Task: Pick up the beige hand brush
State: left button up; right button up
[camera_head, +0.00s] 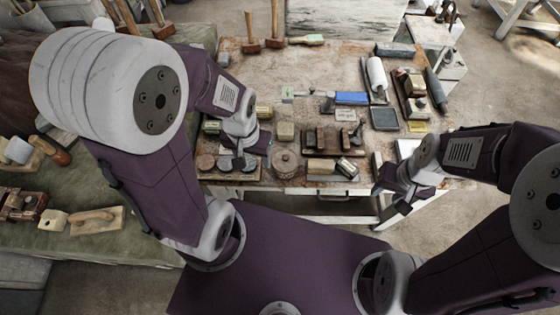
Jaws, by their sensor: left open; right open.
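A small, pale beige brush-like thing (307,39) lies at the far edge of the worktable (335,65), right of two wooden-handled hammers; it looks like the hand brush, but it is too small to be certain. My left gripper (238,162) is open over the near left part of the table, among small blocks and round lids, well short of the brush. My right gripper (388,192) is open at the near right edge of the table, also far from the brush. Neither gripper holds anything that I can see.
Hammers (274,42) stand beside the brush. A blue box (351,98), a white roller (376,75), a round pot (286,163) and several blocks crowd the near and right parts. The far middle of the table is clear. A green-covered bench (130,240) stands at left.

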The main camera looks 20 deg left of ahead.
aim_at(317, 166)
jog(key=l+u, duration=0.1)
jog(key=u, duration=0.3)
jog(key=i+l+u, duration=0.1)
jog(key=u, duration=0.3)
jog(key=l+u, duration=0.2)
jog(key=u, duration=0.2)
jog(key=l+u, duration=0.15)
jog(key=u, duration=0.2)
